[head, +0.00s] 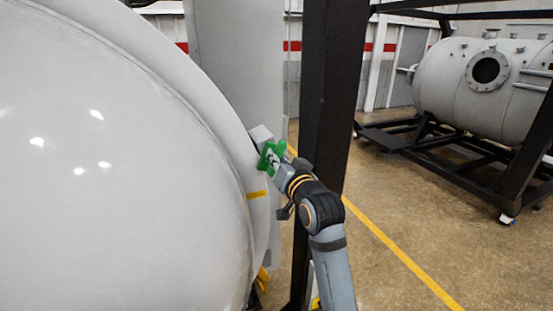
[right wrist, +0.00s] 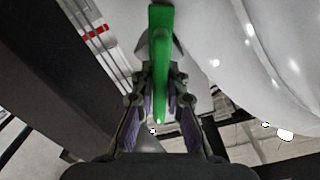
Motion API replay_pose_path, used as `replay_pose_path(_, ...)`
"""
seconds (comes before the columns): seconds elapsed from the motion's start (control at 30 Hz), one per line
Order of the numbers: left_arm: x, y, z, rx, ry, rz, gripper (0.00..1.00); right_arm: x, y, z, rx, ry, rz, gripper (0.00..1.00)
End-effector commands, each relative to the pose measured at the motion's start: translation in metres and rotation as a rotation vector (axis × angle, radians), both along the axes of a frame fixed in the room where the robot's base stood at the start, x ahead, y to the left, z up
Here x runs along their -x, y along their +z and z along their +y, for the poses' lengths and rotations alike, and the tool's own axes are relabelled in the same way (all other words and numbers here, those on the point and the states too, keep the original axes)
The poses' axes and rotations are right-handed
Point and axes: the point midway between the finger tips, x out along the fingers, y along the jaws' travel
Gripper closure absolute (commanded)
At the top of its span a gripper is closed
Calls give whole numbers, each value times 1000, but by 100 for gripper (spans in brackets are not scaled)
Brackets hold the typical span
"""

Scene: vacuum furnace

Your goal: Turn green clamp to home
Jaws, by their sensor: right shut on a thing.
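The green clamp (head: 270,156) sits at the right rim of the big pale furnace door (head: 110,150), beside a small grey block (head: 261,135). In the right wrist view the green clamp (right wrist: 161,60) stands upright between the fingers, its lower end between the fingertips. My right gripper (head: 281,168) is shut on the clamp; its fingers also show in the right wrist view (right wrist: 160,100). The fingers partly cover the clamp in the head view. My left gripper is not in view.
A dark upright post (head: 325,100) stands close behind and right of my right arm. A yellow mark (head: 256,194) is on the rim below the clamp. A second grey vessel (head: 480,85) stands on a black frame at the back right. Open floor (head: 400,220) lies right of the post.

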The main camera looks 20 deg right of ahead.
Motion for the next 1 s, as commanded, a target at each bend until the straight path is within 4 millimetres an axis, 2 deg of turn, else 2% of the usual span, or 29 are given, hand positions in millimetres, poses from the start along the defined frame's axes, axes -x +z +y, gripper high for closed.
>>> replay_pose_path(0.6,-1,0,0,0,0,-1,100,0,0,0,-566,-1,19,100)
replay_pose_path(1.0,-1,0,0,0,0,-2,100,0,0,-1,-806,0,28,100)
